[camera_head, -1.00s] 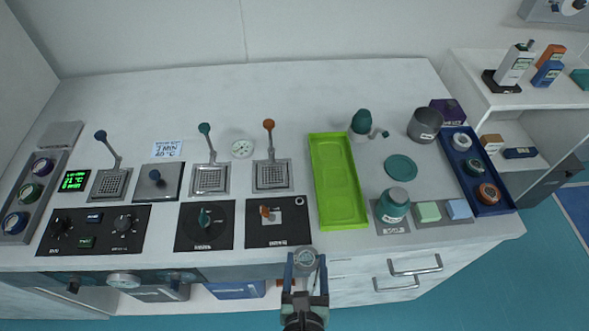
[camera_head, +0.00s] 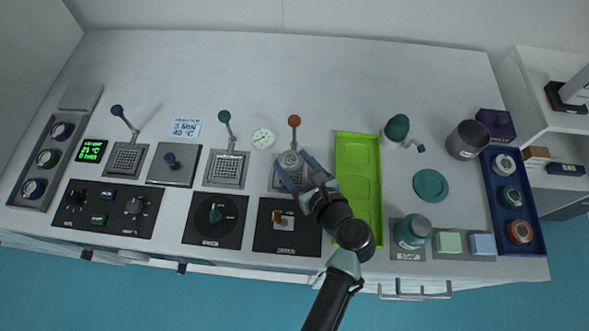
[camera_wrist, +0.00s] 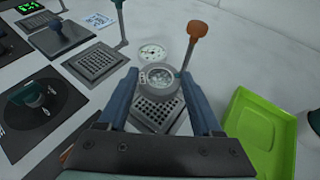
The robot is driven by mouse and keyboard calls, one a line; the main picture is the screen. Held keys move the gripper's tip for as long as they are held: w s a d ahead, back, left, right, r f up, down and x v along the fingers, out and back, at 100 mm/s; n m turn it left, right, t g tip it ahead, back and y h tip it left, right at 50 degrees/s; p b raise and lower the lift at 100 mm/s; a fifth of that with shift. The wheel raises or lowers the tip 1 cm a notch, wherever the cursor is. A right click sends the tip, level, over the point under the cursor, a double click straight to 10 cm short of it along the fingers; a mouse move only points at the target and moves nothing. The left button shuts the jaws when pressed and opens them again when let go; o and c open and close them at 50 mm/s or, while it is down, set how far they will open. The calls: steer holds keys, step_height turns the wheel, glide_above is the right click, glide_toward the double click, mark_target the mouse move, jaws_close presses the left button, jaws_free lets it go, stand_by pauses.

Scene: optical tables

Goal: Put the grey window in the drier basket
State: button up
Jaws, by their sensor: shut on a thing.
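My gripper (camera_head: 295,168) is shut on a round grey window (camera_wrist: 158,76), a ring with a pale, patterned face. It is gripped by its sides between the two blue fingers. In the head view the window (camera_head: 289,159) is over the perforated grate with the orange-knobbed lever (camera_head: 294,121); its height above the grate is hard to tell. The wrist view shows the same grate (camera_wrist: 155,111) below and behind it. No label I can read says which part is the drier basket. A grey lidded plate with a blue knob (camera_head: 174,165) sits below the "3 MIN 40 °C" sign (camera_head: 186,128).
Two more grates, one with a green-knobbed lever (camera_head: 224,117) and one with a blue-knobbed lever (camera_head: 117,111), lie to the left. A green tray (camera_head: 358,150) is close on the right. A blue tray with rings (camera_head: 497,220) and a grey cup (camera_head: 468,139) stand farther right.

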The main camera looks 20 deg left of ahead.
mark_target(295, 180)
steer(key=shift+f+b, duration=0.45)
steer(key=shift+f, duration=2.05)
steer(key=shift+f, duration=0.15)
steer(key=o, duration=1.4)
steer(key=shift+c, duration=0.2)
